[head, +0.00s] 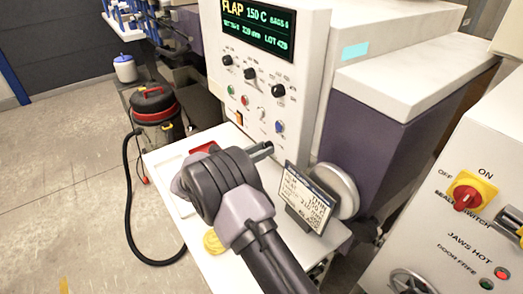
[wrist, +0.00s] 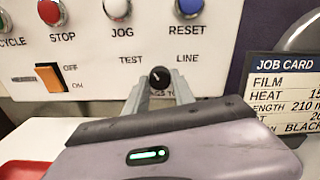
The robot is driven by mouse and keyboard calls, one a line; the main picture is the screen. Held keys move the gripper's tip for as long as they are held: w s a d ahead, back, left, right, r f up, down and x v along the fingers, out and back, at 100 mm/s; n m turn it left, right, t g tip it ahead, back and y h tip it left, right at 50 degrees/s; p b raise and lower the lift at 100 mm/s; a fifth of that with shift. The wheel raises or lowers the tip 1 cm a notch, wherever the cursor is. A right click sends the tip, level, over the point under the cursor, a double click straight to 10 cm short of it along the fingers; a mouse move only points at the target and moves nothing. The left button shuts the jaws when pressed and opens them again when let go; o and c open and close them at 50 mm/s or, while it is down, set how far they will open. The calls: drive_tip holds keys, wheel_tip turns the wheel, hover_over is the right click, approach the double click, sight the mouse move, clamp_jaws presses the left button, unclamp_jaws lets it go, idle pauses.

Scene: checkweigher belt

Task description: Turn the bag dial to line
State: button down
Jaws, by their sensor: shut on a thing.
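The bag dial (wrist: 160,77) is a small black knob on the white control panel (wrist: 100,85), with TEST at its upper left and LINE at its upper right. A small pale mark on its face appears to lean to the upper left, toward TEST. My gripper (wrist: 160,84) has a finger on each side of the dial and is shut on it. In the head view my gripper (head: 264,150) reaches the lower part of the panel, and the arm hides the dial there.
An orange rocker switch (wrist: 50,77) and a row of buttons, with blue RESET (wrist: 189,7), surround the dial. A job card (head: 308,198) stands right of my gripper. A yellow roll (head: 213,243) and a red item (head: 203,148) lie on the white shelf (head: 185,228).

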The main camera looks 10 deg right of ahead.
drive_tip(key=shift+m, duration=0.4)
drive_tip(key=m+b, duration=0.2)
drive_tip(key=m, duration=0.9)
drive_tip(key=shift+b, duration=0.4)
idle(0.4)
drive_tip(key=c, duration=1.1)
unclamp_jaws()
drive_tip(key=shift+o, duration=0.2)
drive_tip(key=p+v, duration=0.3)
drive_tip(key=v, duration=1.4)
drive_tip(key=shift+a+p, duration=0.2)
drive_tip(key=shift+p, duration=0.2)
